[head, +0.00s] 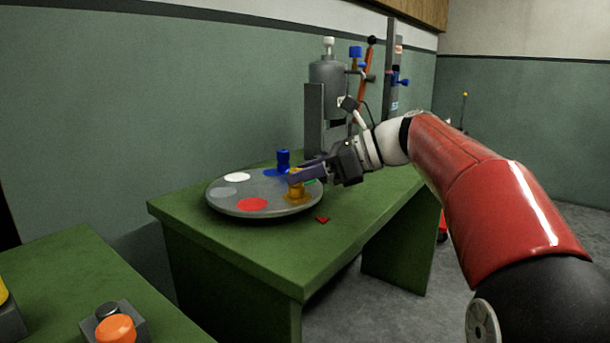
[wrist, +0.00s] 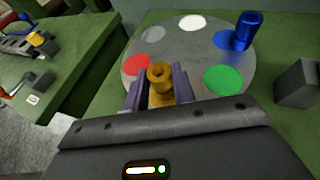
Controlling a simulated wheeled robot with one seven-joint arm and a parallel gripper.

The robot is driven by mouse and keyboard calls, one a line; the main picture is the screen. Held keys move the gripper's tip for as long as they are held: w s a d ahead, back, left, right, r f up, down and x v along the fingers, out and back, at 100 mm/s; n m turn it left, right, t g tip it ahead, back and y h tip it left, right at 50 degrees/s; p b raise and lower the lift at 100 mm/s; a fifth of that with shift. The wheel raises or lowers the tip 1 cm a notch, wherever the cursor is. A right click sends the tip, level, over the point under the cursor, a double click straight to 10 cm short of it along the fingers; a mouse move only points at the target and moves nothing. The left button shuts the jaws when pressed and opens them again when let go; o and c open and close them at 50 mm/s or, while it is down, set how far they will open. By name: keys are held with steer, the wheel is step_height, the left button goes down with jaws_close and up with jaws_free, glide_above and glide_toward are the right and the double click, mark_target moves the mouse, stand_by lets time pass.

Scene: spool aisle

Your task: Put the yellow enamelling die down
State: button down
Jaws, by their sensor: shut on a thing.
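The yellow enamelling die (head: 296,186) is between the fingers of my gripper (head: 302,174), at the right front of a round grey turntable (head: 220,193). In the wrist view the die (wrist: 161,76) stands upright with a hole in its top, and my gripper (wrist: 160,88) is shut on it from both sides. A yellow spot shows around the die's foot; I cannot tell whether the die touches it. A blue die (head: 283,160) stands on a blue spot at the back of the turntable.
The turntable also bears a red spot (head: 252,205), a white spot (head: 237,177) and a green spot (wrist: 223,80). A small red piece (head: 322,219) lies on the green table (head: 270,250). A grey tank (head: 327,74) stands behind. Another green bench is at the lower left.

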steer(key=shift+f, duration=0.1)
steer(key=c, duration=1.1)
jaws_free()
steer(key=shift+c, duration=0.2)
steer(key=shift+d+r, duration=0.15)
steer(key=shift+r, duration=0.15)
steer(key=p+v, duration=0.2)
steer(key=v, duration=0.9)
steer(key=shift+d, duration=0.35)
